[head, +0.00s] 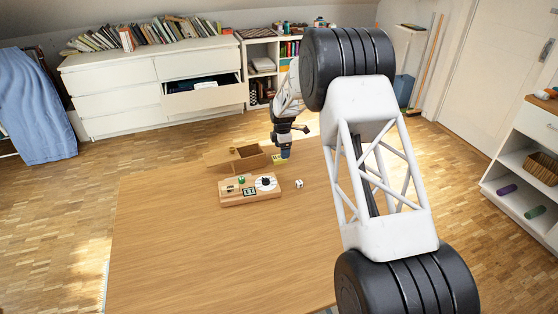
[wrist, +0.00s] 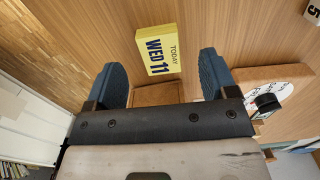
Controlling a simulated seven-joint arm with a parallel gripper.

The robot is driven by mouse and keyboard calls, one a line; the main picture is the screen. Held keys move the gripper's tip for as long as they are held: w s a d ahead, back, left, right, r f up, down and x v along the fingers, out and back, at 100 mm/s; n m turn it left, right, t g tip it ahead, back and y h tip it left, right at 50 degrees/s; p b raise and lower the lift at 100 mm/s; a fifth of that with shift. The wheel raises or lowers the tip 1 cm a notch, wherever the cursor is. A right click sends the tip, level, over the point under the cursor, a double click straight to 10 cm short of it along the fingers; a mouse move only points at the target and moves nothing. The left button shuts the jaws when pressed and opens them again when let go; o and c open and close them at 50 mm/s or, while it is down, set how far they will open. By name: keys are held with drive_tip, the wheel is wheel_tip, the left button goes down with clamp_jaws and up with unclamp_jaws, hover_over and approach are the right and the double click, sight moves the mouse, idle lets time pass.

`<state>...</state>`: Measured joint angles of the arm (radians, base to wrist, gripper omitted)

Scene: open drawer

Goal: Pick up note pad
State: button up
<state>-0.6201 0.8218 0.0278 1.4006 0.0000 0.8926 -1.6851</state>
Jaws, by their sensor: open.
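In the wrist view my gripper (wrist: 163,68) is open and empty, with blue fingers spread wide. The pad shows between and slightly past the fingertips, apart from both. I cannot tell the exact height above it.
A wooden box (head: 247,164) stands just left of the pad. A wooden board (head: 232,202) with a white dial and small green pieces lies in front. A white die (head: 299,183) lies to the right. The table's front half (head: 210,255) is clear.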

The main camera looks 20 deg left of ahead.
drive_tip(key=shift+a+f, duration=0.1)
drive_tip(key=shift+f, duration=1.95)
drive_tip(key=c, duration=1)
wheel_tip(320, 180, up, 10)
